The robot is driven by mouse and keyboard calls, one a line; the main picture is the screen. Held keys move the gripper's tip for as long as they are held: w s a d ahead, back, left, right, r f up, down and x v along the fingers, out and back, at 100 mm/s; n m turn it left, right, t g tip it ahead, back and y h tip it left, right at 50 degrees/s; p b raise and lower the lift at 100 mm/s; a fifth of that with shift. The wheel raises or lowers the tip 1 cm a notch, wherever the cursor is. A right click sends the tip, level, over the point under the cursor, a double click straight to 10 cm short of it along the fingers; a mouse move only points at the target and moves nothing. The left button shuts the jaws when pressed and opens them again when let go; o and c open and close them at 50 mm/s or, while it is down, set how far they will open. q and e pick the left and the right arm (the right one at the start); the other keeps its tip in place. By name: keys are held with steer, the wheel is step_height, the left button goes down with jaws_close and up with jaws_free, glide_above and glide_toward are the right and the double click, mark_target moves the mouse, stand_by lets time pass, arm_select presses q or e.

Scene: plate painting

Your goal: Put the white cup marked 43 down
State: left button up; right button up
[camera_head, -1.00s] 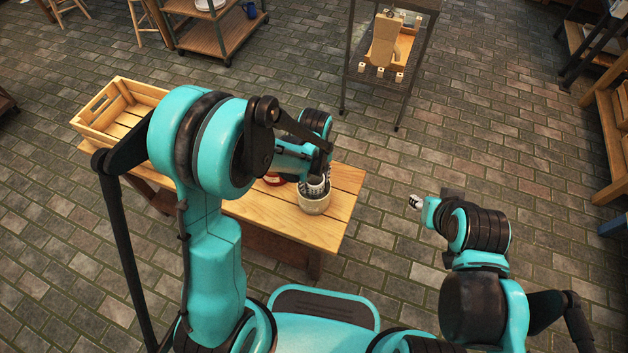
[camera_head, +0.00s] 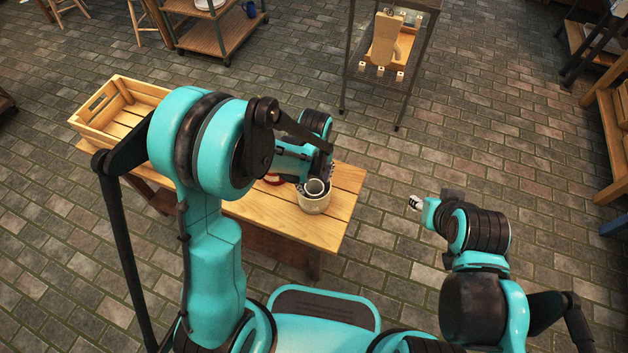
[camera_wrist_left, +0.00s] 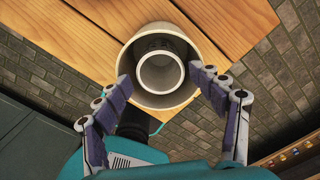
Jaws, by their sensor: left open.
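A white cup (camera_head: 316,187) stands inside a larger off-white round pot (camera_head: 313,206) near the right end of the wooden table. In the left wrist view the cup (camera_wrist_left: 160,73) shows from above as a smaller ring within the pot's rim (camera_wrist_left: 136,98). Its 43 mark cannot be read. My left gripper (camera_wrist_left: 163,82) is open, with its fingers spread on both sides of the cup, near the pot's rim, and nothing between them. In the head view the left arm hides part of the gripper. My right gripper (camera_head: 415,203) hangs over the floor, away from the table; its jaws are too small to judge.
The wooden table (camera_head: 345,190) has bare planks right of the pot. A red item (camera_head: 273,179) sits left of the pot, mostly hidden by my arm. A wooden crate (camera_head: 98,108) stands at the table's far left. A dark rack (camera_head: 347,75) stands behind.

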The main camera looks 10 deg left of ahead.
arm_select(q)
step_height(320, 180, up, 14)
steer(key=p, duration=0.6)
steer(key=s+a+r+n+t, duration=0.3)
steer(key=s+a+r+n, duration=0.1)
steer(key=n, duration=1)
steer(key=s+a+r+n+t, duration=0.4)
steer(key=s+r+n, duration=0.2)
steer(key=n, duration=0.8)
steer(key=shift+s+a+r, duration=0.15)
steer(key=shift+s, duration=0.75)
